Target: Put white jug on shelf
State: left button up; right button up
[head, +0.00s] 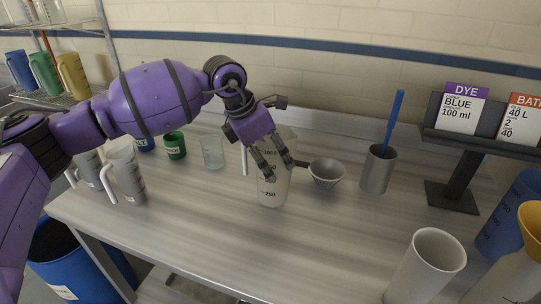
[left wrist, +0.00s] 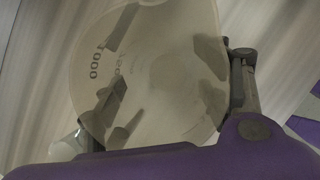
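A pale, see-through white jug (head: 272,192) with dark volume marks stands upright on the steel table. My left gripper (head: 272,172) is over it, with its fingers pointing down across the jug's upper part. In the left wrist view the jug (left wrist: 160,60) fills the middle, and the fingers of the gripper (left wrist: 175,95) are spread wide, one over the jug's left side and one at its right edge. Whether they touch it is unclear. The shelf rack (head: 75,99) is at the upper left. My right gripper is not in view.
The shelf holds blue, green and yellow jugs (head: 72,76), with clear vessels above. Marked jugs (head: 126,172) stand at the table's left. A grey funnel-shaped cup (head: 326,174), a beaker with a blue rod (head: 378,168) and a sign stand (head: 455,180) are to the right.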

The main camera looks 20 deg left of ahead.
pick_arm(q)
jog(key=o, duration=0.5)
